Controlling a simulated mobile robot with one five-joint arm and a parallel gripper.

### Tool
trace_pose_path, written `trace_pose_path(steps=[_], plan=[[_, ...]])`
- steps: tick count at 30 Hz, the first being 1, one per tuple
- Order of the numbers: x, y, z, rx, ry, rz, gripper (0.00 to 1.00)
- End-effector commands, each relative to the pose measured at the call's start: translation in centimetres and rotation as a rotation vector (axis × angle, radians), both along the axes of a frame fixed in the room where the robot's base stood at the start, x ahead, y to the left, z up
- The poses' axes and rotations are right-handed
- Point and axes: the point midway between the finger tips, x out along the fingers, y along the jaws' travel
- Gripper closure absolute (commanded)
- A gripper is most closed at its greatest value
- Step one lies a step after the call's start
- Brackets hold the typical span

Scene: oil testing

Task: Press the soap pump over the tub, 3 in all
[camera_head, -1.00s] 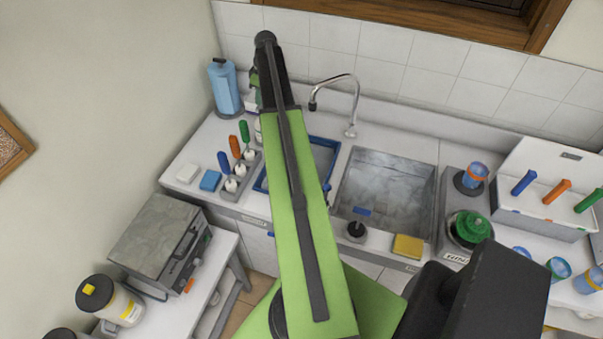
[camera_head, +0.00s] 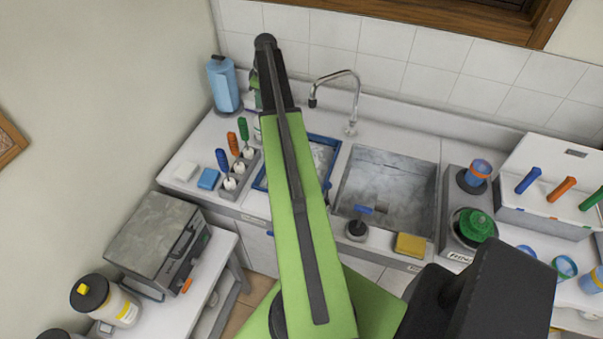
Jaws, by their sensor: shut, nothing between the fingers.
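A green-and-white bottle (camera_head: 253,98), which looks like the soap pump, stands at the back by the wall, mostly hidden behind my arm. Its pump head cannot be made out. The blue-rimmed tub (camera_head: 331,143) sits on the counter left of the sink, its middle covered by my arm. Pale, whitish patches show inside it. My gripper (camera_head: 273,80) is the dark end of the arm, over the back of the counter beside the bottle. It is shut with nothing held. Its fingertips are hidden, and I cannot tell whether it touches the pump.
A grey sink (camera_head: 400,180) with a tall faucet (camera_head: 354,100) lies right of the tub. A small rack (camera_head: 242,182) with brushes, a blue sponge (camera_head: 208,179) and a blue canister (camera_head: 222,88) stand left. A yellow sponge (camera_head: 410,245) lies at the front edge.

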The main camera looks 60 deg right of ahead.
Motion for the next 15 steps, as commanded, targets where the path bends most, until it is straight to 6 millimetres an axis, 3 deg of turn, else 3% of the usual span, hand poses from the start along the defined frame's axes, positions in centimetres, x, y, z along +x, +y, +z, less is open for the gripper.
trace_pose_path(steps=[8, 15], plan=[[0.0, 0.1, -0.1, 0.001, 0.002, 0.0, 1.0], [0.0, 0.1, 1.3, 0.001, 0.002, 0.0, 1.0]])
